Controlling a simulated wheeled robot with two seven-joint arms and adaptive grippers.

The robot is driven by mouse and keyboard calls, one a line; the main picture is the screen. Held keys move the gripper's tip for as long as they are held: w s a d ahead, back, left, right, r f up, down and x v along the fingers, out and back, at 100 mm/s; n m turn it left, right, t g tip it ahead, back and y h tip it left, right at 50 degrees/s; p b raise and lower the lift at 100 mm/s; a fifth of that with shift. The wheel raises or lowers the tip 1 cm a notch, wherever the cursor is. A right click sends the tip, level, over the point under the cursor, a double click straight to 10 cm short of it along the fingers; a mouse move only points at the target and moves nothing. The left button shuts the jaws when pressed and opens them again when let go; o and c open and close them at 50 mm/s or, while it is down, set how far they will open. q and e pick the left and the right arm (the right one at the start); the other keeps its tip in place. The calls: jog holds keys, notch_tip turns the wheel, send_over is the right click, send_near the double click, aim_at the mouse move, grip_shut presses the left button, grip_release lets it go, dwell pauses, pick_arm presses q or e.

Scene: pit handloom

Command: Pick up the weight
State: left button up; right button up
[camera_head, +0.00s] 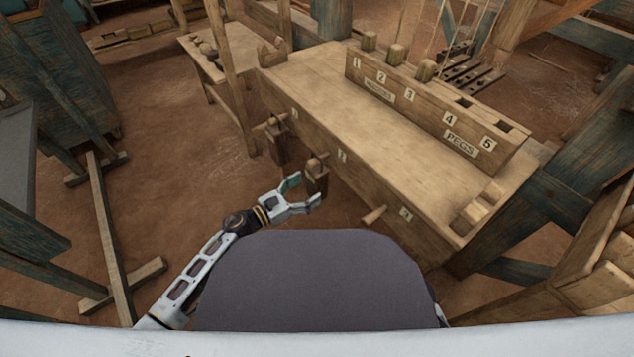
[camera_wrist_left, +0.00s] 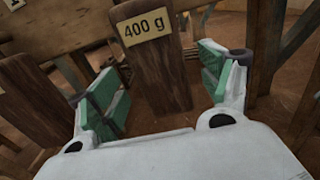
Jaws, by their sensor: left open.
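A dark brown wooden weight (camera_head: 317,180) hangs from a peg on the bench's front face, near a small number tag. In the left wrist view the weight with a cream "400 g" label (camera_wrist_left: 157,70) stands upright ahead of my fingers, in line with the gap between them. My left gripper (camera_head: 304,191) is open and close in front of this weight. Its green-padded fingers (camera_wrist_left: 160,88) are apart; I cannot tell whether they touch the weight. A second dark weight (camera_head: 277,145) hangs farther back, and a dark weight is at the left of the wrist view (camera_wrist_left: 32,108). My right gripper is not in view.
The long wooden bench (camera_head: 330,95) carries a numbered rack (camera_head: 430,115) with "PEGS" and another label. A bare peg (camera_head: 374,215) sticks out from the bench front on the right. A small side table (camera_head: 235,50) stands behind. The floor (camera_head: 190,150) left of the gripper is clear.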

aim_at(310, 186)
pick_arm(q)
jog(key=shift+b+x, duration=0.5)
jog(key=shift+x, duration=1.65)
jog(key=shift+r, duration=0.15)
jog(key=c, duration=1.4)
jog(key=shift+r, duration=0.15)
